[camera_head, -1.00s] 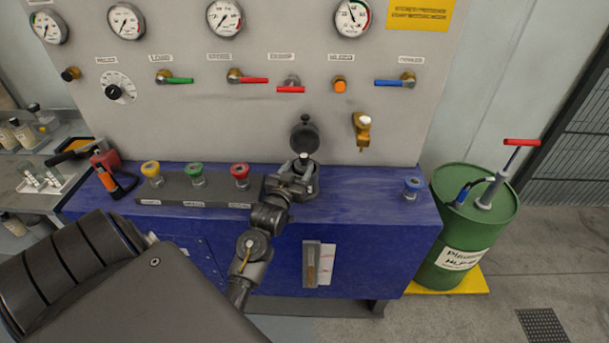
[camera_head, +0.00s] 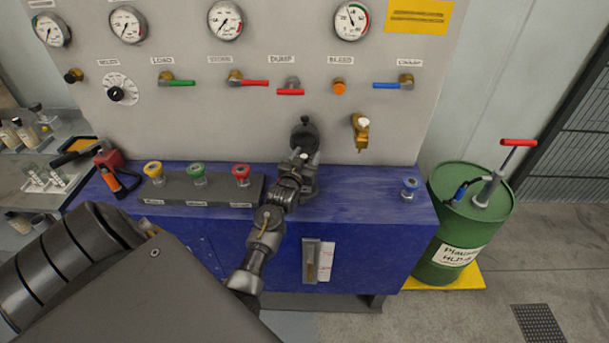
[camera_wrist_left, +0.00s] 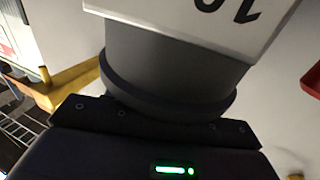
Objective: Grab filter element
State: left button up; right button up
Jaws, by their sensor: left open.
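My left gripper (camera_head: 298,164) is at the open filter housing (camera_head: 307,186) on the blue bench, in front of its raised round black lid (camera_head: 304,134). A small pale top shows beside the fingertips; it may be the filter element, but my gripper and wrist cover most of it. The jaws are open, and I cannot tell whether they are around the element. In the left wrist view, a dark grey cylinder (camera_wrist_left: 170,62) with a white part marked "10" fills the middle, close to the gripper body; I cannot tell which object it is. My right gripper is not in view.
A strip with yellow (camera_head: 153,172), green (camera_head: 196,173) and red (camera_head: 240,173) caps lies left of the housing. A brass tap (camera_head: 361,132) sticks out to the right. A blue cap (camera_head: 409,187) and green drum (camera_head: 470,215) stand further right. The bench between is clear.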

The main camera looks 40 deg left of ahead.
pick_arm(q)
grip_shut()
dwell(0.3)
jog(key=shift+r, duration=0.15)
